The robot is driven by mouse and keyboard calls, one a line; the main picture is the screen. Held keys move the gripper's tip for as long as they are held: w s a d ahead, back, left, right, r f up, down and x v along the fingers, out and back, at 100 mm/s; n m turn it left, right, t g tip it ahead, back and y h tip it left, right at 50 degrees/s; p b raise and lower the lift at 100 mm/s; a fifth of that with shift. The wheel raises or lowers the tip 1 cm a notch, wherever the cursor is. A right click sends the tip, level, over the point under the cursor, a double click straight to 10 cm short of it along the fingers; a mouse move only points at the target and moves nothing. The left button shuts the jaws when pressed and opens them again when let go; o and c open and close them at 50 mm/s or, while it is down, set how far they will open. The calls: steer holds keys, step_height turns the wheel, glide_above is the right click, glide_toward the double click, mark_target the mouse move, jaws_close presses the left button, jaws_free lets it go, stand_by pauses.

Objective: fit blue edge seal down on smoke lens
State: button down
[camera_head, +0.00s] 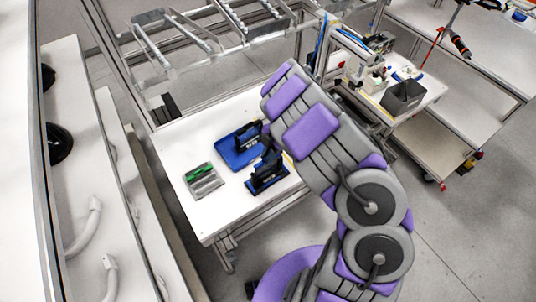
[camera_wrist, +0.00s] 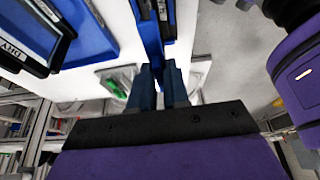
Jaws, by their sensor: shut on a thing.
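My gripper (camera_wrist: 158,72) is shut on a narrow blue piece (camera_wrist: 152,35), which looks like the blue edge seal. The piece runs away from the fingertips, and dark labelled parts show along it. In the head view a dark upright piece with a blue base (camera_head: 267,172) stands at the table's front right; I cannot tell whether the held seal is part of it. Another dark labelled piece (camera_head: 248,138) stands on a blue tray. I cannot tell for sure which is the smoke lens.
The white table (camera_head: 217,219) carries the blue tray (camera_head: 229,155) and a grey tray (camera_head: 208,186) with a green item (camera_head: 199,172). The tray also shows in the wrist view (camera_wrist: 95,45). A clear rack (camera_head: 190,45) stands behind. The table's front left is bare.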

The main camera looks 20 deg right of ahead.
steer(key=shift+f, duration=1.2)
steer(key=c, duration=1)
jaws_free()
steer(key=shift+c, duration=0.2)
steer(key=v, duration=1.7)
steer(key=shift+d+p, duration=0.2)
steer(key=shift+p, duration=0.15)
steer(key=shift+w+r, duration=0.1)
steer(key=shift+w, duration=0.05)
